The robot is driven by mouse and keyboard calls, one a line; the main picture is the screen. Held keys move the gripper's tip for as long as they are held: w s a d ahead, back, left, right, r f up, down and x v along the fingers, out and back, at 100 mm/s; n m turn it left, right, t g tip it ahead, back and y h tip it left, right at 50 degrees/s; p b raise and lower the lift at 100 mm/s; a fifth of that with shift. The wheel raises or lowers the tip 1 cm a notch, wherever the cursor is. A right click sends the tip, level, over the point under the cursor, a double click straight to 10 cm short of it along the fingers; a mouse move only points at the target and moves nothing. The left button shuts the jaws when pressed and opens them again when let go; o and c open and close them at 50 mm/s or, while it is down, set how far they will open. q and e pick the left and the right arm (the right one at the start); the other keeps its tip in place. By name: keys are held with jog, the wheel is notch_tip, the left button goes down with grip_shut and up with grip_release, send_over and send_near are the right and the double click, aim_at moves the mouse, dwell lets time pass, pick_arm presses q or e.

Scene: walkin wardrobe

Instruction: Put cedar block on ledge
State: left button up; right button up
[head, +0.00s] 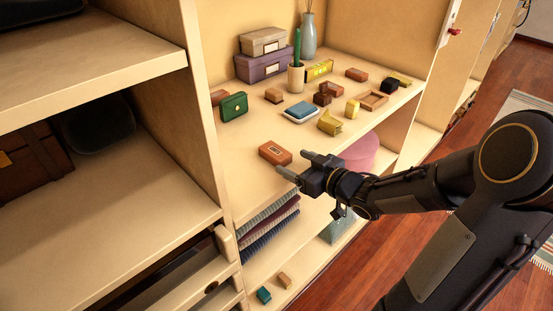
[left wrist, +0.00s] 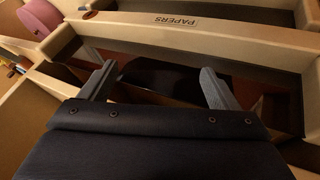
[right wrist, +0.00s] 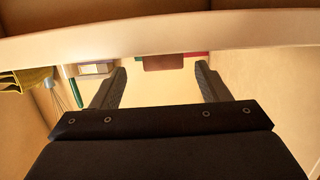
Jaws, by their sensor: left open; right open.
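A reddish-brown block (head: 275,153) with a small label lies near the front edge of the middle shelf (head: 250,190); I cannot tell whether it is the cedar block. My right gripper (head: 295,164) is open and empty, its fingertips just right of this block at the shelf front. In the right wrist view a brown block (right wrist: 163,62) shows beyond the open fingers, partly hidden by the shelf edge. Other small brown blocks (head: 273,95) stand farther back. No ledge can be told apart for certain. My left gripper (left wrist: 158,78) is open and empty, seen only in the left wrist view.
Folded cloths (head: 268,225) lie below. A drawer labelled PAPERS (left wrist: 176,20) is in front of my left gripper.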

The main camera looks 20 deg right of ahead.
aim_at(275, 150)
jog(key=shift+w+a+f, duration=0.1)
jog(key=shift+w+a, duration=0.05)
jog(key=shift+a, duration=0.05)
jog(key=x, duration=0.7)
jog(key=shift+w+a, duration=0.15)
jog(key=shift+w, duration=0.05)
jog(key=c, duration=1.1)
jog(key=shift+c, duration=0.2)
jog(key=shift+r, duration=0.25)
